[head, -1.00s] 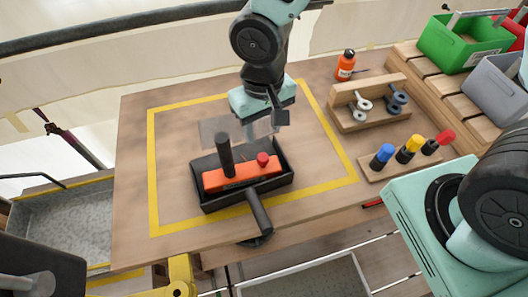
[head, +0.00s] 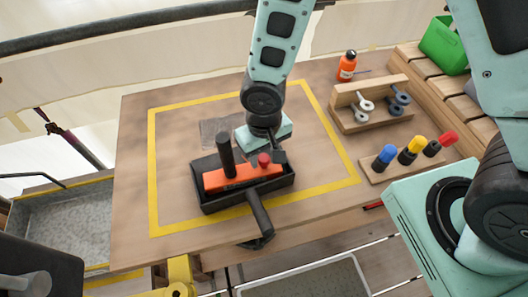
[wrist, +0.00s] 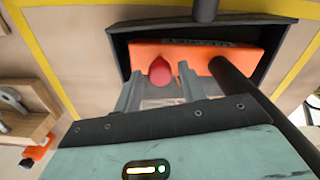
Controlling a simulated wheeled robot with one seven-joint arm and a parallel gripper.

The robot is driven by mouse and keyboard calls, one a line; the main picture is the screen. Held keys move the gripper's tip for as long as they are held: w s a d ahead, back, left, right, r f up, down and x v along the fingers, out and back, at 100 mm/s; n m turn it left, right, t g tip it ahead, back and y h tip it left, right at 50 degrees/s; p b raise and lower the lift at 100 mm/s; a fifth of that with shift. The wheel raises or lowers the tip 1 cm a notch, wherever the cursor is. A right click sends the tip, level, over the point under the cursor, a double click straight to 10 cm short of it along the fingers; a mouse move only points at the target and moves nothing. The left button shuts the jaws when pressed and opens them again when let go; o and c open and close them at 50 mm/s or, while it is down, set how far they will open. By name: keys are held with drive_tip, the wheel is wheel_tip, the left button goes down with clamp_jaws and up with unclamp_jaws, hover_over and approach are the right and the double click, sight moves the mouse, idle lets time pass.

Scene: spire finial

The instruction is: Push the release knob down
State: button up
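The red release knob (head: 264,159) stands on the right part of an orange block (head: 226,179), which sits in a black tray (head: 291,181). In the wrist view the knob (wrist: 160,71) shows between and just beyond my two fingertips. My gripper (wrist: 157,82) is open with nothing between its fingers, close behind and above the knob; I cannot tell whether it touches. A black handle (head: 259,213) sticks out at the tray's front.
A yellow line (head: 152,180) frames the tray on the wooden table. To the right are a wooden rack with eyebolts (head: 363,121), a block with blue, yellow and red-capped tools (head: 408,156), and an orange bottle (head: 347,66). The left of the table is clear.

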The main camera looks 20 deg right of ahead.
sight(264, 158)
clamp_jaws()
drive_tip(key=shift+f+b, duration=0.6)
drive_tip(key=shift+b, duration=0.2)
drive_tip(key=shift+o, duration=1.6)
unclamp_jaws()
drive_tip(key=shift+r, duration=0.1)
wheel_tip(264, 158, up, 17)
drive_tip(key=p, duration=0.1)
drive_tip(key=shift+r, duration=0.2)
